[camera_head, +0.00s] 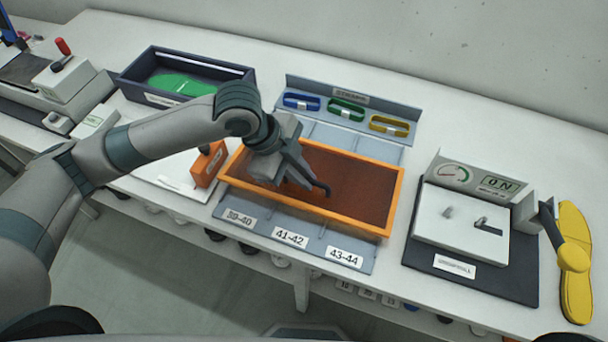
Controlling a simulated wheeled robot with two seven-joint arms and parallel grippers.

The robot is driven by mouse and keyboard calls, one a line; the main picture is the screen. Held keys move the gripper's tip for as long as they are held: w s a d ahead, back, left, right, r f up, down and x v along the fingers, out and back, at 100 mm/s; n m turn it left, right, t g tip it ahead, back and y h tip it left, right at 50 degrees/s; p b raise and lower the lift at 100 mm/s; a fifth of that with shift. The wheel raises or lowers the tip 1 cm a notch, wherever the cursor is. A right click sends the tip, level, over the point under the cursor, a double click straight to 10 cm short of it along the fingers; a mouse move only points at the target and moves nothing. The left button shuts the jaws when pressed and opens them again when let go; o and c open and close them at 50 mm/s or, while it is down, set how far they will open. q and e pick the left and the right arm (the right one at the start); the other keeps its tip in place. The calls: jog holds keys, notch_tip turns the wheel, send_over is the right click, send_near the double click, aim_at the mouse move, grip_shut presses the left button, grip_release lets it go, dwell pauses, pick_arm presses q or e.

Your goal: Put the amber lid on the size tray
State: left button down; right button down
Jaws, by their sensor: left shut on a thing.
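The amber lid (355,183), an orange frame around a dark brown see-through panel, lies over the middle of the grey size tray (318,263). The tray's front edge shows labels 39-40, 41-42 and 43-44, and its back part shows behind the lid. My left gripper (300,180) is over the left half of the lid, shut on it, seemingly at the dark handle. The grip itself is partly hidden by the gripper. I cannot tell whether the lid rests on the tray or is slightly above it. My right gripper is not in view.
Behind the tray, a grey rack (392,112) holds blue, green and yellow bands. A dark bin (140,76) with green contents is at back left. An orange block (208,165) stands left of the lid. A gauge machine (460,237) and a yellow sole-shaped thing (574,290) are at right.

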pick_arm(q)
jog(key=shift+f+b, duration=0.35)
jog(key=shift+f, duration=0.95)
jog(key=c, duration=1.8)
grip_release()
jog(key=shift+o, duration=0.2)
jog(key=b+v, duration=0.2)
jog(key=v, duration=1.5)
jog(key=shift+r+b, duration=0.25)
jog(key=shift+b, duration=0.1)
